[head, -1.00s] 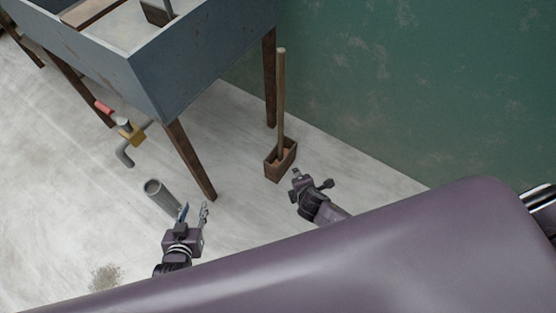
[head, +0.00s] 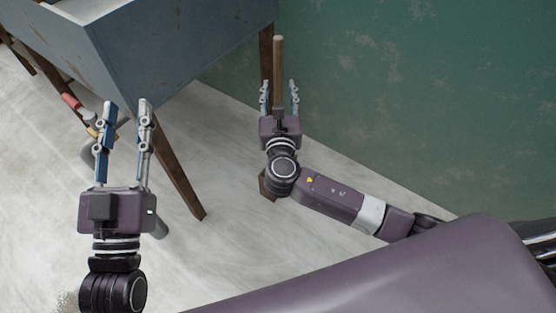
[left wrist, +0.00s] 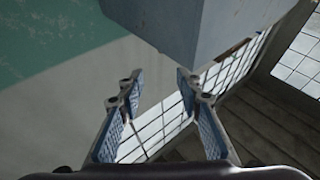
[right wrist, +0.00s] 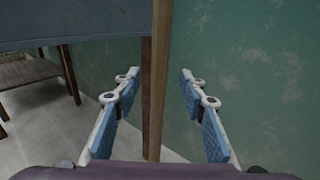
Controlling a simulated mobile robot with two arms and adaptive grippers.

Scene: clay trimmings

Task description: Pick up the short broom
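The short broom is upright, its wooden handle (head: 278,72) rising in front of the green wall. Its lower part is hidden behind my right gripper and arm. My right gripper (head: 279,92) is open, its fingers to either side of the handle in the head view. In the right wrist view the handle (right wrist: 159,75) stands upright between the open fingers (right wrist: 160,85), and I see no finger touching it. My left gripper (head: 125,108) is open and empty at the left, in front of the sink. The left wrist view also shows its fingers (left wrist: 155,85) apart with nothing between them.
The grey sink (head: 175,50) stands on wooden legs (head: 180,170) left of the broom. A brown wooden box (head: 267,188) at the broom's foot is mostly covered by my right arm. Pipework (head: 88,118) is under the sink. The green wall (head: 420,90) closes off the right.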

